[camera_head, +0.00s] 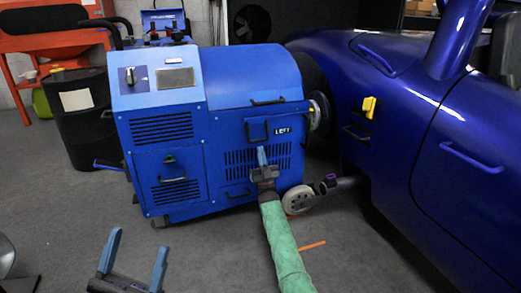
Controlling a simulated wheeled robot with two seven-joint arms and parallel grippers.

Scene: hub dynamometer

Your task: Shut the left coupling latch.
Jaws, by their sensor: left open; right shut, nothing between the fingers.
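The blue dynamometer cart (225,88) stands beside the blue car, with a "LEFT" label (283,131) on its side. A blue panel with a dark handle-like part (257,129) is just left of the label; I cannot tell for sure if this is the coupling latch, or its position. A small yellow part (311,112) shows at the hub side. My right gripper (262,154) is shut and empty in front of the cart's vents, below the panel; contact is unclear. My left gripper (139,242) is open and empty at the bottom left, apart from the cart.
The blue car (410,125) fills the right side, with a yellow handle (369,107) on it. A caster wheel (297,200) stands by the cart's lower right. A black drum (82,125) is left of the cart. Grey floor (190,250) in front is mostly clear.

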